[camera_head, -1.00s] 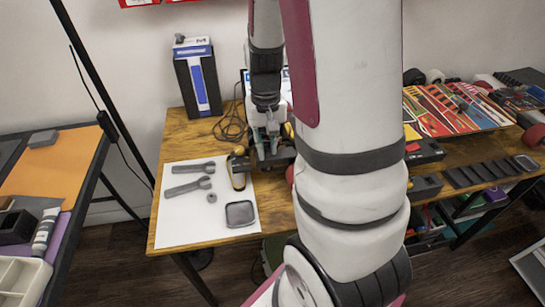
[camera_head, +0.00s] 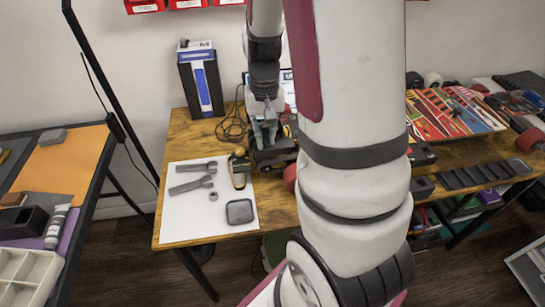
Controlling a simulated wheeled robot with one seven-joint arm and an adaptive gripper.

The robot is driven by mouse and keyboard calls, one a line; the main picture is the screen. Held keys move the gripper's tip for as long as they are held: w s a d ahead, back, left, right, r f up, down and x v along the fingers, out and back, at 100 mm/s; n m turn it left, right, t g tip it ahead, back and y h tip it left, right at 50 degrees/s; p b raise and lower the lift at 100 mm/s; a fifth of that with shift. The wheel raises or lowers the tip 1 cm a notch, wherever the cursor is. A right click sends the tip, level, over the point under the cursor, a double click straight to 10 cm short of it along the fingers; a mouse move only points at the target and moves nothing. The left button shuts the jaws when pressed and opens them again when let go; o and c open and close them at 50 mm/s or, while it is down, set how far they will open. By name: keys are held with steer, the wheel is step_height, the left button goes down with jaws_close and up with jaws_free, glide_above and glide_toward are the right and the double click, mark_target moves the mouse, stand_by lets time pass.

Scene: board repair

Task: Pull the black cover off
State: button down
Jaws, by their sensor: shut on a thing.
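My gripper (camera_head: 265,133) points down over the wooden table, left of my large white arm link. Its fingers are shut on a dark piece (camera_head: 275,155) that looks like the black cover. The piece is small and partly hidden by the fingers and my arm, so I cannot tell whether it is clear of what lies under it.
A white sheet (camera_head: 185,223) holds grey wrenches (camera_head: 192,185), a yellow-and-black tool (camera_head: 239,170) and a dark square tray (camera_head: 240,212). A tall dark box (camera_head: 202,82) and a coiled cable (camera_head: 231,128) stand behind. Colourful decks (camera_head: 455,112) lie to the right.

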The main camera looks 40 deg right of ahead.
steer(key=shift+r, duration=0.3)
steer(key=shift+r+p, duration=2.7)
steer(key=shift+r, duration=0.75)
